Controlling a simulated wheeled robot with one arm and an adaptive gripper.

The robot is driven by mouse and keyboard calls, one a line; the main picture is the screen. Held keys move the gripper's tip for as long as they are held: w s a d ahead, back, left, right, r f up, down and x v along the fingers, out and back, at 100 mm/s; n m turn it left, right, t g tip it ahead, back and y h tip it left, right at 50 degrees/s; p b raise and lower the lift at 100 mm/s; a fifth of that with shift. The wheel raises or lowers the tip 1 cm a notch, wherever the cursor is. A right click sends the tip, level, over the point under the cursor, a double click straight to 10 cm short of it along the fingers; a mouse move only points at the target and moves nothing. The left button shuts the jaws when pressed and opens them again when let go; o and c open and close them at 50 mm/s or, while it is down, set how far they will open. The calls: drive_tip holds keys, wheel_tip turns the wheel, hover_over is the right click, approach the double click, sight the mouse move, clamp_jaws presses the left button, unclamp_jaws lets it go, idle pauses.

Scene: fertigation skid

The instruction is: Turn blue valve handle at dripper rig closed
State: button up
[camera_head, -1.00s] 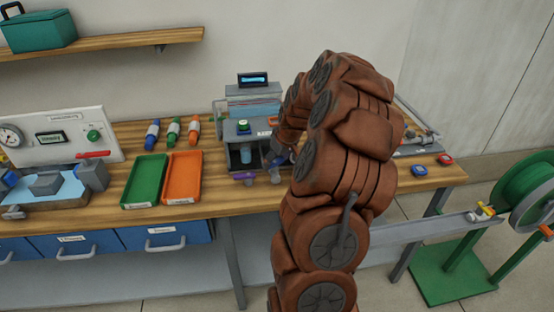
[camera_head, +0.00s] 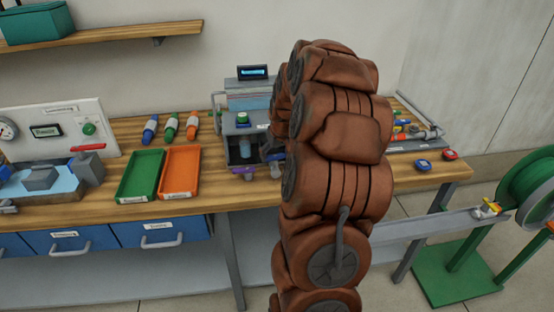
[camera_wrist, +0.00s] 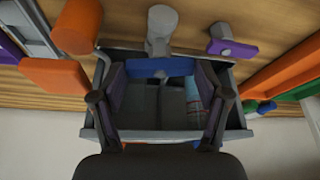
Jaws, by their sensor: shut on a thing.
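The blue valve handle (camera_wrist: 160,67) shows in the wrist view, lying crosswise between my fingertips, beside a grey valve body (camera_wrist: 161,28). My gripper (camera_wrist: 160,78) is shut on the blue handle, one finger at each end of it. In the head view my gripper (camera_head: 268,149) is at the front right of the dripper rig (camera_head: 230,131), mostly hidden by my arm.
An orange part (camera_wrist: 55,76) is close beside my gripper in the wrist view. Orange (camera_head: 181,176) and green (camera_head: 141,176) trays lie left of the rig. A green hose reel (camera_head: 528,190) stands at the right. The bench front between trays and rig is clear.

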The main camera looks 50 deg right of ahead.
drive_tip(key=shift+m+g+h+b, duration=0.3)
drive_tip(key=shift+m+b, duration=0.7)
drive_tip(key=shift+m, duration=0.1)
drive_tip(key=o, duration=1.2)
drive_tip(key=shift+c, duration=0.2)
drive_tip(key=shift+a, duration=0.1)
drive_tip(key=shift+r, duration=0.1)
drive_tip(key=v, duration=1.1)
drive_tip(key=shift+a+r, duration=0.2)
drive_tip(key=shift+r, duration=0.15)
drive_tip(key=shift+s, duration=0.1)
